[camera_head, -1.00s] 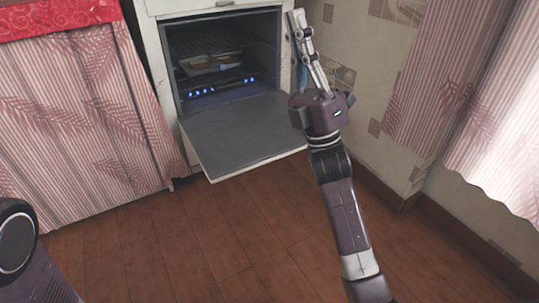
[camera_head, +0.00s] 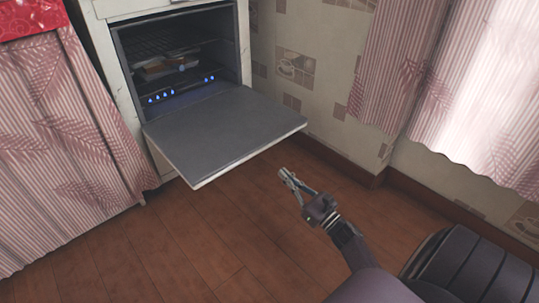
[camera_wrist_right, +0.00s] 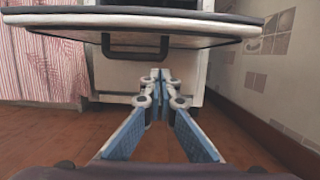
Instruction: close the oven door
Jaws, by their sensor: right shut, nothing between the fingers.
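The oven door (camera_head: 226,132) is open, lowered flat in front of the white oven (camera_head: 113,38). In the right wrist view, the door's edge (camera_wrist_right: 215,27) spans the top, and its dark handle (camera_wrist_right: 136,48) hangs beneath. My right gripper (camera_head: 284,174) is shut and empty, low in front of the door and just off its front edge. In the right wrist view, the fingers (camera_wrist_right: 160,78) point toward the oven below the door and look apart from it. My left gripper is in no view.
Inside the oven lies a dish with food (camera_head: 165,67), with blue lights below it. A striped curtain (camera_head: 70,150) hangs left of the oven. A patterned wall (camera_head: 320,60) stands to the right. The wooden floor (camera_head: 220,235) in front is clear.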

